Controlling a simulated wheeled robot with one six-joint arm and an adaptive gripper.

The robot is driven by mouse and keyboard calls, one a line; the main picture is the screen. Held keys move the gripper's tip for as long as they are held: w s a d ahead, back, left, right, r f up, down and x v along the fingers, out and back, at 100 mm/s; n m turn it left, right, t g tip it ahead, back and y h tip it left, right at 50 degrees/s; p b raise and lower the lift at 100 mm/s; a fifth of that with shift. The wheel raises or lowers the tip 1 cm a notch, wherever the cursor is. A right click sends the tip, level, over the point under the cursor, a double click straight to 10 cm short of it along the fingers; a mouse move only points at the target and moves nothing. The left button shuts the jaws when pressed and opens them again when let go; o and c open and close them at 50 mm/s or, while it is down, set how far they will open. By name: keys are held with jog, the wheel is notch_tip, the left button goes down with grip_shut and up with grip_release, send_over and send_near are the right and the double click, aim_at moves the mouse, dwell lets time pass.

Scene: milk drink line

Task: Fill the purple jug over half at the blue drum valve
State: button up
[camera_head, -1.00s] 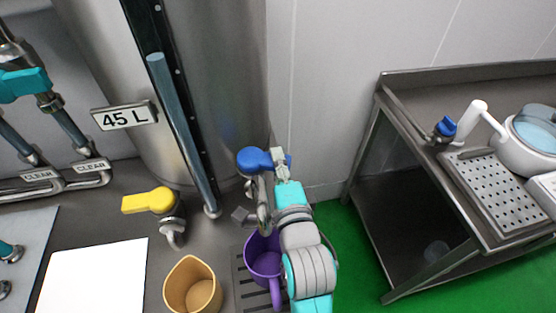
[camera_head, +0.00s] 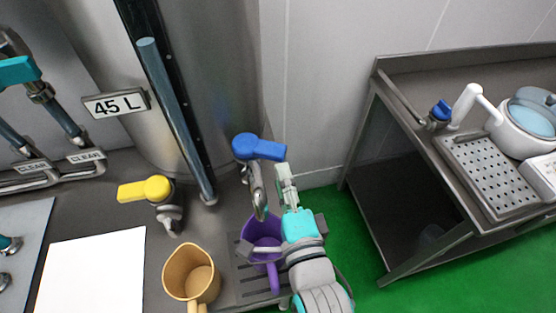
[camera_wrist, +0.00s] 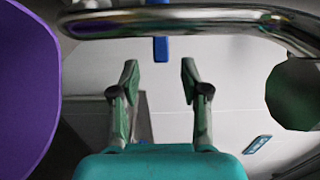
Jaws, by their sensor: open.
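The blue valve handle (camera_head: 260,148) on the drum points right, above a curved metal spout (camera_head: 258,198). The purple jug (camera_head: 258,229) stands upright under the spout on a slotted drip grate, its handle towards the front. My arm hides part of its right side, and I cannot tell its fill level. No stream shows clearly. My gripper (camera_head: 286,172) is open and empty, just below the handle's right end and apart from it. In the wrist view the blue handle (camera_wrist: 161,49) shows beyond the fingers, the spout (camera_wrist: 180,22) crosses the top, and the jug (camera_wrist: 25,90) fills the left edge.
A yellow valve handle (camera_head: 146,190) and a tan jug (camera_head: 190,273) are to the left. A sight tube (camera_head: 176,115) and a 45 L sign (camera_head: 115,104) are on the drum. A white sheet (camera_head: 92,272) lies at left. A steel stand (camera_head: 385,95) is at right.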

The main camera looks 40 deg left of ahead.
jog(key=shift+v, duration=1.75)
jog(key=s+d+f+n+t+h, duration=0.1)
jog(key=s+d+f+h, duration=0.15)
jog(key=d+f, duration=0.4)
jog(key=s+d+f+n+t+h, duration=0.1)
jog(key=d+f+h, duration=0.2)
jog(key=d, duration=0.6)
jog(key=s+d+f+n+t+h, duration=0.1)
jog(key=d+f+h, duration=0.1)
jog(key=d+f, duration=0.35)
jog(key=s+d+n+h, duration=0.5)
jog(key=s+d, duration=0.8)
jog(key=s, duration=0.3)
jog(key=shift+s+f+h, duration=0.3)
jog(key=shift+f+h, duration=0.1)
jog(key=shift+h, duration=0.25)
dwell(1.9)
